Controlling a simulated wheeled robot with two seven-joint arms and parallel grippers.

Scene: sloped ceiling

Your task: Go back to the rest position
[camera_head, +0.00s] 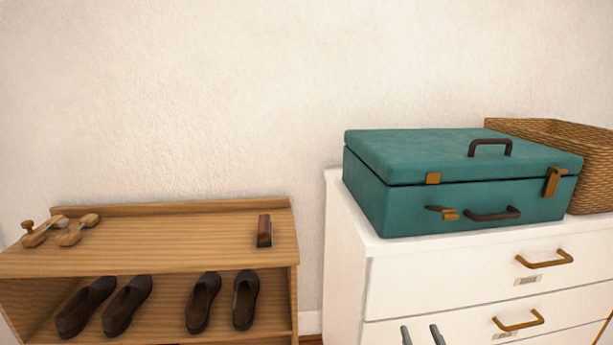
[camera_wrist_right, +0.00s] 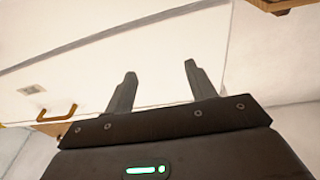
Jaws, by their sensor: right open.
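My right gripper (camera_head: 422,335) shows at the bottom edge of the head view, in front of the white dresser (camera_head: 345,262). Only its two grey fingertips are in that view. In the right wrist view its fingers (camera_wrist_right: 158,88) are spread apart with nothing between them, and the white dresser front lies beyond. My left gripper is in neither view.
A teal suitcase (camera_head: 400,212), its lid down, sits on the dresser beside a wicker basket (camera_head: 590,150). At left a wooden shoe rack (camera_head: 170,240) holds dark shoes (camera_head: 128,303), wooden shoe trees (camera_head: 75,232) and a brush (camera_head: 264,232). A narrow gap separates rack and dresser.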

